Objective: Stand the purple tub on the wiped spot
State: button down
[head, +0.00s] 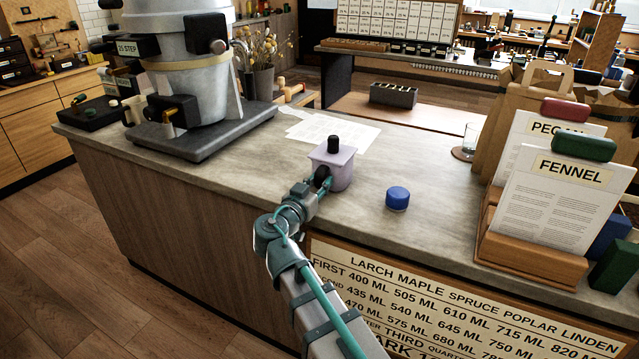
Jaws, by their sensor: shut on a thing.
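The purple tub (343,176), pale lilac with a wider square top, is near the middle of the counter. A black upright piece rises above its top; I cannot tell if it is a knob or part of my gripper. My gripper (323,178) is at the tub's near left side and shut on it, with the arm reaching in from the front edge. The tub looks upright. I cannot tell whether its base touches the counter. I cannot make out a wiped spot on the grey counter (437,177).
A small blue pot (397,199) stands right of the tub. Paper sheets (333,132) lie behind it. A large metal machine (190,80) stands at left. A wooden card holder (530,262) and a glass (469,138) are at right. Bare counter lies between the pot and glass.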

jog(key=shift+f, duration=0.1)
jog(key=c, duration=0.8)
grip_release()
jog(key=v, duration=1.2)
